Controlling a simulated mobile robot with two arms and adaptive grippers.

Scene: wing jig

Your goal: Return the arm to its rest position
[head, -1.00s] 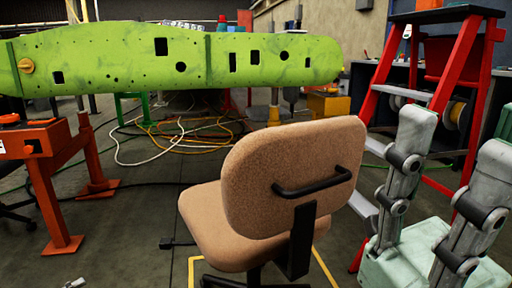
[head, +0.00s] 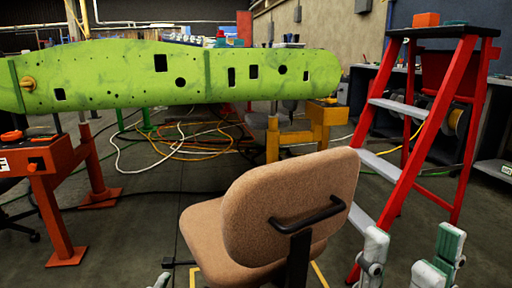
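My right gripper (head: 413,238) is at the bottom right of the head view, its two pale green-grey fingers pointing up and spread apart. Nothing shows between them. Its palm is partly cut off by the bottom edge. It appears in front of the foot of the red ladder and to the right of the chair. Only a small tip of my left gripper (head: 160,281) shows at the bottom edge, left of the chair; the rest is out of view, and I cannot tell if it is open.
A tan office chair (head: 290,205) stands close in front. A red stepladder (head: 433,120) is at the right. A green wing panel (head: 120,78) spans the left and middle on orange (head: 50,195) and yellow (head: 305,130) stands. Hoses (head: 190,150) lie on the floor behind.

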